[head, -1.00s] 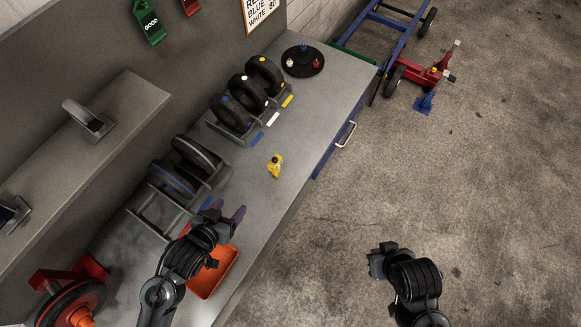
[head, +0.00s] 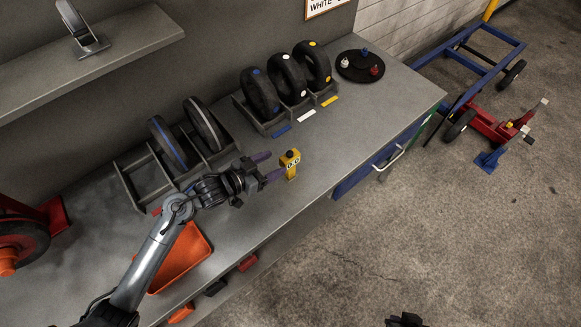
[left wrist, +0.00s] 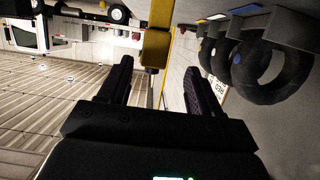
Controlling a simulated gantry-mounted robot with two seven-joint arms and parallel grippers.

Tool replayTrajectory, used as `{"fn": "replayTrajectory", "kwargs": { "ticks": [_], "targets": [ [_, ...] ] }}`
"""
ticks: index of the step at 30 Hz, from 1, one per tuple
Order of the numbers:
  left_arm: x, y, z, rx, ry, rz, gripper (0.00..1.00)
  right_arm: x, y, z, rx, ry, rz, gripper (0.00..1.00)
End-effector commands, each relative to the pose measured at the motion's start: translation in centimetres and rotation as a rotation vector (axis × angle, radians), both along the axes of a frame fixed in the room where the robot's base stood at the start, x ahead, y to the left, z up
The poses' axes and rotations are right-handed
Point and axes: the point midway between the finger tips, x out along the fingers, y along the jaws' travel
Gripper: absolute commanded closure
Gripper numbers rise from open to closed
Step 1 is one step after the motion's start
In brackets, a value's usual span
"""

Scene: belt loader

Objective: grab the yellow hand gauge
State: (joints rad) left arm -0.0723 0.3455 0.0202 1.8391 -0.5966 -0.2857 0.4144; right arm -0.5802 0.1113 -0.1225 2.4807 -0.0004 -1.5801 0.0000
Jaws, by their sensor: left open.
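The yellow hand gauge (head: 290,165) stands upright on the grey workbench (head: 330,150), near its front edge, with a dark knob on top. My left gripper (head: 270,165) is open just left of the gauge, its two purple fingers pointing at it. In the left wrist view the gauge (left wrist: 156,45) shows at the top, ahead of and roughly centred between the open fingertips (left wrist: 157,66). I see no contact. Only a dark tip of my right arm (head: 405,320) shows at the bottom edge; its jaw state cannot be told.
Racks with black wheels (head: 285,85) stand behind the gauge, with coloured strips before them. An orange tray (head: 183,258) lies below my left arm. A black round plate (head: 358,67) with small knobs is at the back right. A blue drawer (head: 365,175) fronts the bench.

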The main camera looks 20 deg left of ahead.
Motion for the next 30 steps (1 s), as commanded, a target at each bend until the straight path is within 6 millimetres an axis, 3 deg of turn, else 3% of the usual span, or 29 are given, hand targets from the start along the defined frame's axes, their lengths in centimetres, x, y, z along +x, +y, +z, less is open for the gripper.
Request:
{"fn": "replayTrajectory", "kwargs": {
  "ticks": [6, 14, 24, 30],
  "targets": [
    [2.3, -1.4, -0.8, -0.002, 0.000, 0.001, 0.36, 0.0, -0.1, -0.3, -0.002, -0.001, -0.001, 1.00],
    [3.4, -2.2, -1.4, -0.002, 0.000, 0.000, 0.36, 0.0, -0.4, -0.5, -0.012, -0.001, 0.005, 1.00],
    [6.3, -4.4, -3.0, -0.001, 0.000, 0.000, 0.36, 0.0, -0.4, -1.0, -0.015, 0.000, 0.007, 1.00],
    [6.8, -4.7, -3.1, 0.001, 0.000, 0.000, 0.36, 0.0, -0.4, -1.1, -0.011, 0.000, 0.004, 1.00]
  ]
}}
